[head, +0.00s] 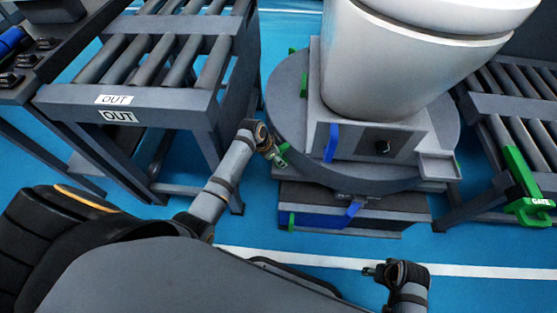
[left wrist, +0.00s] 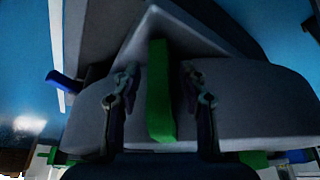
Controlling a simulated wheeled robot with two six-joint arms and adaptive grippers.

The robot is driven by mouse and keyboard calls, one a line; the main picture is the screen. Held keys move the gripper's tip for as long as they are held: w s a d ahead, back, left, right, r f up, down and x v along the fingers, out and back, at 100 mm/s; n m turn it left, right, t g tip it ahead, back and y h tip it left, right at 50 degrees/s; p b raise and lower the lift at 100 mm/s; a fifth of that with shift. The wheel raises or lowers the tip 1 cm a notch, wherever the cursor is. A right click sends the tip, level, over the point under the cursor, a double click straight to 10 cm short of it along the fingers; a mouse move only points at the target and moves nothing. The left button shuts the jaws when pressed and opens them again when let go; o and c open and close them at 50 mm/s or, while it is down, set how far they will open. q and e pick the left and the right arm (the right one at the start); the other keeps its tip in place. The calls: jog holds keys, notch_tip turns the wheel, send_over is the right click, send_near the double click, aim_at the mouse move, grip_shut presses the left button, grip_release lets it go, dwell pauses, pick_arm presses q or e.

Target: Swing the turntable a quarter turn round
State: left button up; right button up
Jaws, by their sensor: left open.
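The turntable (head: 285,95) is a round grey disc on a dark base at centre right in the head view. A white toilet (head: 385,60) stands on it in a square grey fixture. My left gripper (head: 275,157) is at the disc's left front rim, by a green handle (head: 284,148). In the left wrist view my left gripper (left wrist: 160,80) is open, with a green upright bar (left wrist: 159,95) between its two fingers and a visible gap on each side. My right gripper (head: 371,271) is low in front of the base, away from the turntable; its jaws are too small to judge.
A roller conveyor marked OUT (head: 150,95) stands left of the turntable. Another conveyor (head: 510,110) with a green GATE bar (head: 522,180) is on the right. A blue lever (head: 331,142) is on the fixture, another (head: 354,208) below the disc. Blue floor (head: 465,230) is clear in front.

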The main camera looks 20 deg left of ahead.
pick_arm(q)
jog(key=shift+f, duration=0.25)
grip_shut()
dwell(0.3)
